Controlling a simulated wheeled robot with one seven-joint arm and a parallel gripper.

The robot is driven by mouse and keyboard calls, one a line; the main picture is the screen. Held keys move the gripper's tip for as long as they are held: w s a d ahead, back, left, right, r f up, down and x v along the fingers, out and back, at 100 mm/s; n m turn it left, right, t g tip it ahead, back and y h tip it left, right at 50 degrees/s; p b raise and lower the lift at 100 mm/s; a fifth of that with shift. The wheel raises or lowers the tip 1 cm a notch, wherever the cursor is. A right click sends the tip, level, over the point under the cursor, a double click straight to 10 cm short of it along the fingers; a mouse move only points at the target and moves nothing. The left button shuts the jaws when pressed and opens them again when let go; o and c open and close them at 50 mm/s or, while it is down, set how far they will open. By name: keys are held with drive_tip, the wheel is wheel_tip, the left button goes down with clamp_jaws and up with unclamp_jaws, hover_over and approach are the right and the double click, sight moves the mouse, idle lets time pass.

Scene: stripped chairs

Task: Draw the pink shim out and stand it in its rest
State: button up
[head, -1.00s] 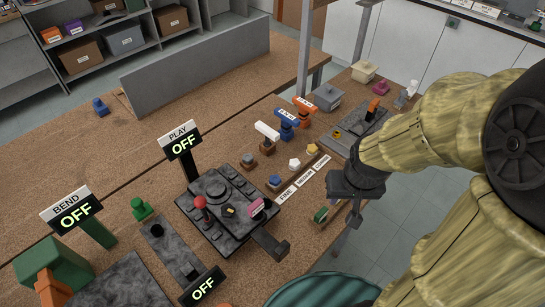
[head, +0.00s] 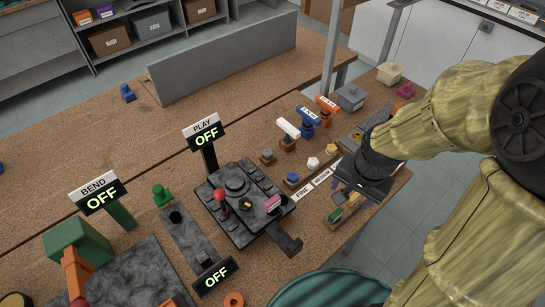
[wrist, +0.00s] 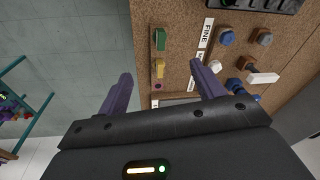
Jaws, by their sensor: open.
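The pink shim (head: 273,203) sits at the right edge of the dark machine block (head: 240,233) below the PLAY sign, by its projecting arm. It appears seated in the block; how deep, I cannot tell. A green piece (head: 336,215) and a yellow piece (head: 353,198) stand in a row at the table's edge; the wrist view also shows the green piece (wrist: 160,38) and yellow piece (wrist: 160,68). A small pinkish spot (wrist: 157,86) lies in line with them, possibly the pink shim's rest. My gripper (wrist: 160,72) is open and empty, with purple fingers, above this row.
A red-knobbed lever (head: 219,196) stands on the machine block. The table ends just right of the row; floor lies beyond.

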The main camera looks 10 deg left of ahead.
drive_tip(key=w+a+r+m+g+p, duration=0.15)
drive_tip(key=a+r+m+p, duration=0.3)
drive_tip(key=a+m, duration=0.6)
drive_tip(key=r+m+p, duration=0.2)
drive_tip(key=m+p, duration=0.3)
drive_tip(key=m, duration=0.6)
hover_over(272, 200)
drive_tip(key=shift+f+n+g, duration=0.15)
drive_tip(key=shift+n+g, duration=0.1)
drive_tip(key=shift+f, duration=0.15)
wheel_tip(272, 200, down, 17)
drive_tip(key=b, duration=0.2)
drive_tip(key=shift+w+f+b, duration=0.1)
drive_tip(key=shift+w+b, duration=0.05)
drive_tip(key=shift+b, duration=0.2)
clamp_jaws()
